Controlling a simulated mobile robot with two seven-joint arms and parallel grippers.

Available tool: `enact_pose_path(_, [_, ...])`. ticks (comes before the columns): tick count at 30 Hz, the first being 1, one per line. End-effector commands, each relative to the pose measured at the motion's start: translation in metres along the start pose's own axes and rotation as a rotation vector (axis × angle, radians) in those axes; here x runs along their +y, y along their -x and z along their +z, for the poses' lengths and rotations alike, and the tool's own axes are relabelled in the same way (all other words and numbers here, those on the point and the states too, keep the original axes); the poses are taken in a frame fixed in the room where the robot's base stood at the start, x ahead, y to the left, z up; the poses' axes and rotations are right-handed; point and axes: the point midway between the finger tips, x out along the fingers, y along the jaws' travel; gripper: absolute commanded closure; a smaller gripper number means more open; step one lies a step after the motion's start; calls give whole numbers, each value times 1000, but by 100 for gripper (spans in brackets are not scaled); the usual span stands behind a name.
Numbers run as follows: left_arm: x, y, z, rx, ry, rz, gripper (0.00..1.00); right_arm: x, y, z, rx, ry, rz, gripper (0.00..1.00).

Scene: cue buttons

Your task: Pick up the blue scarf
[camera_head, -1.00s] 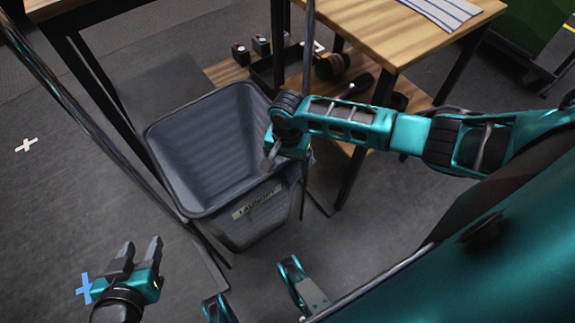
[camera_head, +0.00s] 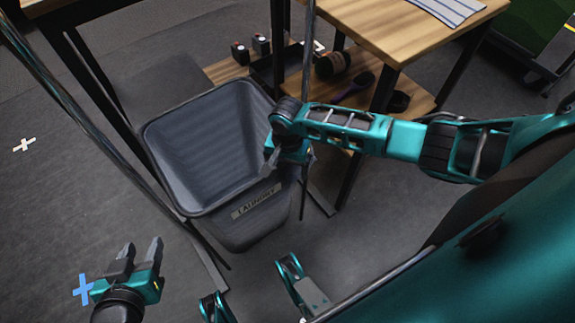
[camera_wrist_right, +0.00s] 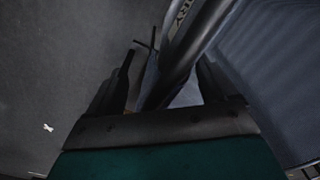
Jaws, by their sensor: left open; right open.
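I cannot clearly make out a blue scarf. In the right wrist view a small pale bluish patch (camera_wrist_right: 186,95) shows between the fingers; I cannot tell whether it is cloth or part of the bin. My right gripper (camera_head: 286,164) is open, pointing down at the right rim of the grey laundry bin (camera_head: 165,196). In the right wrist view its fingers (camera_wrist_right: 166,72) stand either side of the bin's rim; I cannot tell whether they touch it. My left gripper (camera_head: 141,247) is open and empty above the floor at lower left.
A wooden table (camera_head: 372,30) with a striped cloth (camera_head: 447,9) stands behind the bin. Its lower shelf holds small dark boxes (camera_head: 240,53) and a dark cylinder (camera_head: 332,65). Dark metal posts (camera_head: 308,75) stand near the bin.

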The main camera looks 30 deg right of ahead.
Motion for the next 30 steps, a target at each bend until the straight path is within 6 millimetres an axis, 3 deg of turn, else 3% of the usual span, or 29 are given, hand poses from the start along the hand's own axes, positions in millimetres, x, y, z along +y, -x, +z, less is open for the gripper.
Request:
enact_pose_path(7, [-1,0,1,-2,-8,0,53,0,0,0,0,0,0,16])
enact_pose_path(30, [-2,0,0,0,-9,0,53,0,0,0,1,0,0,53])
